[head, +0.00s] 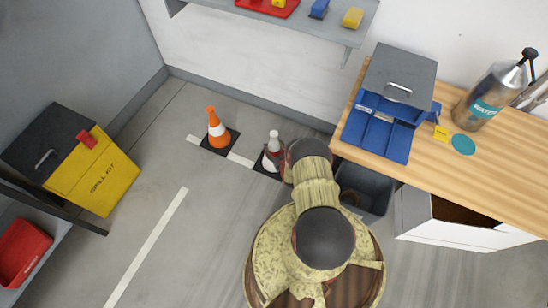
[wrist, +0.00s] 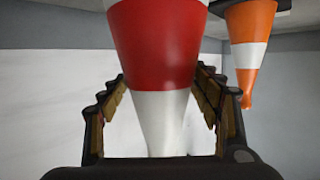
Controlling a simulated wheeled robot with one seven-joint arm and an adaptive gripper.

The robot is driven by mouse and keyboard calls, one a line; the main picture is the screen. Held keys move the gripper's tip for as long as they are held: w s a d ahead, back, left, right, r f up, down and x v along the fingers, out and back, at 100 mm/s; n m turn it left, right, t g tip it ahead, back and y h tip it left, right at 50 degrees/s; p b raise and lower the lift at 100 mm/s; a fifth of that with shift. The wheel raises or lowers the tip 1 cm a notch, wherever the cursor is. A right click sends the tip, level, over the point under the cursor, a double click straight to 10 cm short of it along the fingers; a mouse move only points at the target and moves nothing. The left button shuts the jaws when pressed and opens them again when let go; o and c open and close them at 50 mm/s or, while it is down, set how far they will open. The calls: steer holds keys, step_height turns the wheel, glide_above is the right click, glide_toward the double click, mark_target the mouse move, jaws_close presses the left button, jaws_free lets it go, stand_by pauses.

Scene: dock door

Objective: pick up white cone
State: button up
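The white cone (head: 274,143) with a red band stands on a dark square base on the floor in the head view, partly hidden by my arm. In the wrist view the white cone (wrist: 160,45) appears upside down, its wide part at the top and its narrow end at the bottom. My gripper (wrist: 162,85) is open, with one finger on each side of the cone. Gaps show beside the narrow end; whether the fingertips touch the wider part I cannot tell. My fingers are hidden behind my arm in the head view.
An orange cone (head: 217,130) stands just left of the white one; it also shows in the wrist view (wrist: 250,45). A grey bin (head: 368,192) and wooden bench (head: 505,165) are to the right. A yellow spill kit (head: 98,180) stands left. Open floor lies between.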

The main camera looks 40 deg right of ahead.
jaws_close()
steer(key=shift+d+r, duration=0.1)
stand_by(0.7)
